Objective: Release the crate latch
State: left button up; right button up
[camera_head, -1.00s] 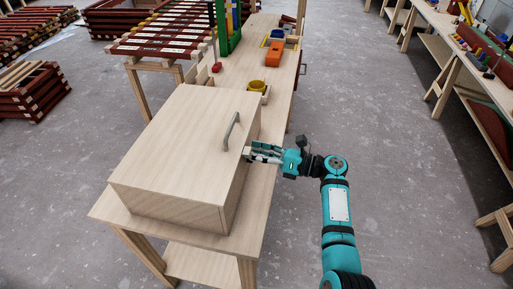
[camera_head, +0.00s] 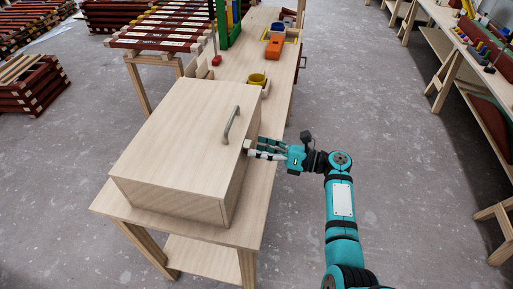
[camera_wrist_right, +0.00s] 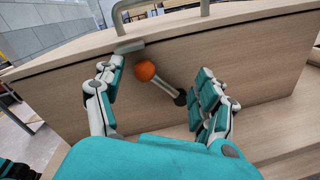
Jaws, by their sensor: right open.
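The crate (camera_head: 170,150) is a pale wooden box with a lid and a grey bar handle (camera_head: 231,125), standing on a wooden bench. In the right wrist view, the latch lever (camera_wrist_right: 163,84) is on the crate's side face. It is a grey rod with an orange knob at its upper left end and a dark pivot at its lower right. The lever is tilted. My right gripper (camera_head: 252,147) is at the crate's right side. In the wrist view, the open right gripper (camera_wrist_right: 160,72) has its fingers on either side of the lever, apart from the rod. My left gripper is out of view.
The bench (camera_head: 256,205) has a bare strip at the crate's right and front. Behind the crate are a yellow cup (camera_head: 257,79), an orange block (camera_head: 274,48) and a green rack (camera_head: 228,25). Another bench (camera_head: 440,50) stands at right. Floor between the benches is clear.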

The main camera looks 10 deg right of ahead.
jog(key=v, duration=1)
jog(key=shift+d, duration=0.35)
jog(key=shift+s+f, duration=0.1)
jog(key=shift+s, duration=0.05)
